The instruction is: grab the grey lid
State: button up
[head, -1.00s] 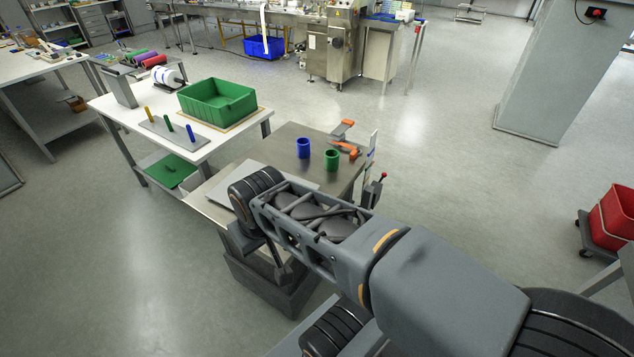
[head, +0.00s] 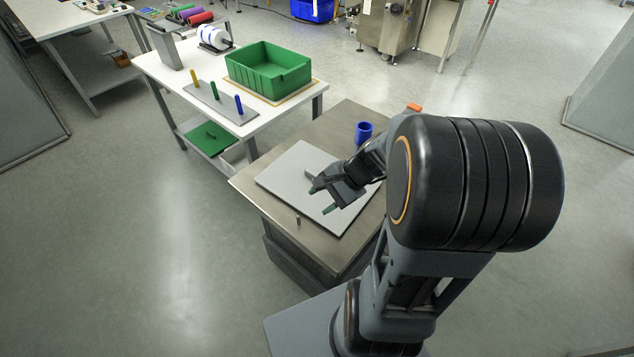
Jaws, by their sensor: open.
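The grey lid appears to be the flat, light grey rectangular panel (head: 285,172) lying on the steel table in the head view. My gripper (head: 321,200) is over the middle of the panel, with its two green-tipped fingers apart and nothing visible between them. My wrist and arm hide the panel's right side. I cannot tell whether the fingertips touch the panel.
A short grey peg (head: 298,222) stands near the steel table's (head: 262,206) front edge. A blue cup (head: 363,132) stands behind my gripper. The white table (head: 172,68) at left holds a green crate (head: 268,74) and a board with coloured pegs (head: 214,98).

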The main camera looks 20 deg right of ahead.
jog(key=w+d+f+m+t, duration=0.1)
jog(key=d+f+m+t, duration=0.2)
jog(key=d+m, duration=0.1)
jog(key=w+d+f+m+t+b, duration=0.1)
jog(key=w+d+f+m+t, duration=0.1)
jog(key=d+m, duration=0.3)
jog(key=w+d+f+m+t, duration=0.1)
jog(key=d+f+m+t, duration=0.2)
jog(key=m, duration=0.3)
jog(key=shift+w+d+f+m+t+b, duration=0.15)
jog(key=shift+d+m+b, duration=0.05)
jog(key=shift+d, duration=0.25)
jog(key=shift+w+d+f+m+t+b, duration=0.15)
jog(key=shift+d+m, duration=0.05)
jog(key=shift+d, duration=0.2)
jog(key=shift+m+h, duration=0.3)
jog(key=shift+h, duration=0.1)
jog(key=x, duration=0.7)
jog(key=shift+w+d+f, duration=0.1)
jog(key=shift+w+d, duration=0.1)
jog(key=shift+w, duration=0.05)
jog(key=shift+x, duration=2.95)
jog(key=shift+d, duration=0.1)
grip_shut()
